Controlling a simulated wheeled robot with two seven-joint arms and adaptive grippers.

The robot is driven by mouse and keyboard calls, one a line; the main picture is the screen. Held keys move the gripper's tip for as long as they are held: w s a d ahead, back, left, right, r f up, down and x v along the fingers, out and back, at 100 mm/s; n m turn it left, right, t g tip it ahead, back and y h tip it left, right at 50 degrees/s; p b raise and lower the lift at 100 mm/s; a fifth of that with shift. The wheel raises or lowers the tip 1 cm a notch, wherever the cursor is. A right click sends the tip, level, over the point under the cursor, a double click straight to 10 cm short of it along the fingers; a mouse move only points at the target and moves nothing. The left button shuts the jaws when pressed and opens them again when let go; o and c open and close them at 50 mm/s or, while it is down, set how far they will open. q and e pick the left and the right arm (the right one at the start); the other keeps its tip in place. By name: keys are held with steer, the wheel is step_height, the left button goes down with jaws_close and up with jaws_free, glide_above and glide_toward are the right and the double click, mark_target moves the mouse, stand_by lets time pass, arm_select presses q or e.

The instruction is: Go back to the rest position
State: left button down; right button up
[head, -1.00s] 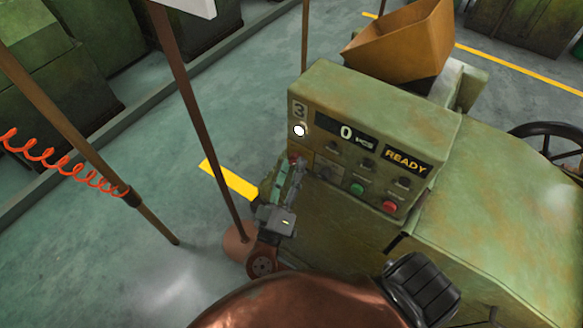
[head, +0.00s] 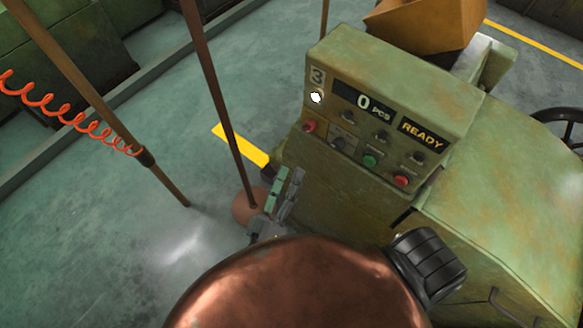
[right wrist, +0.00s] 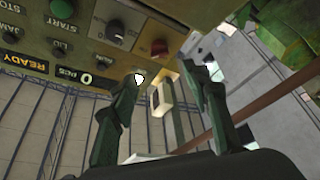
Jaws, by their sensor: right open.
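My right gripper (head: 284,190) is low in front of the green machine's control panel (head: 372,128), to its left and apart from the buttons. Its two fingers are spread with nothing between them. It also shows in the right wrist view (right wrist: 163,82), where the fingers point up toward the panel's edge. My copper-coloured arm covers the bottom middle of the head view. My left gripper does not show.
The panel has a red button (head: 309,127), a green button (head: 370,160) and another red button (head: 401,181); its display (head: 376,108) reads "0 PCS" and "READY". A brown pole (head: 215,80) stands close by my right gripper. Open floor (head: 95,230) lies at left.

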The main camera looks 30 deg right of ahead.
steer(key=shift+f, duration=0.1)
stand_by(0.4)
steer(key=w+f+n+g+y, duration=0.1)
steer(key=w+f+n+y, duration=0.35)
steer(key=f, duration=0.85)
steer(key=w+f+n+y, duration=0.3)
steer(key=w+f+n, duration=0.15)
steer(key=f, duration=0.85)
steer(key=s+d+f+n+g+y, duration=0.1)
steer(key=s+d+f+g+y, duration=0.1)
steer(key=f, duration=0.9)
steer(key=s+d+f+g+y, duration=0.1)
steer(key=s+d+f+g, duration=0.15)
steer(key=f, duration=0.95)
steer(key=s+d+f+m+g+y, duration=0.2)
steer(key=s+d+f+g, duration=0.15)
steer(key=s+f, duration=0.9)
steer(key=s+d+f+m+g+y, duration=0.1)
steer(key=s+d+f+g+y, duration=0.25)
steer(key=s+f, duration=0.9)
steer(key=s+d+f+m, duration=0.1)
steer(key=s+d+m, duration=0.1)
steer(key=s, duration=0.5)
steer(key=s+d+f+m, duration=0.2)
steer(key=s, duration=0.6)
steer(key=shift+s+d+f+m, duration=0.2)
steer(key=shift+s+d+m, duration=0.1)
steer(key=shift+d, duration=0.1)
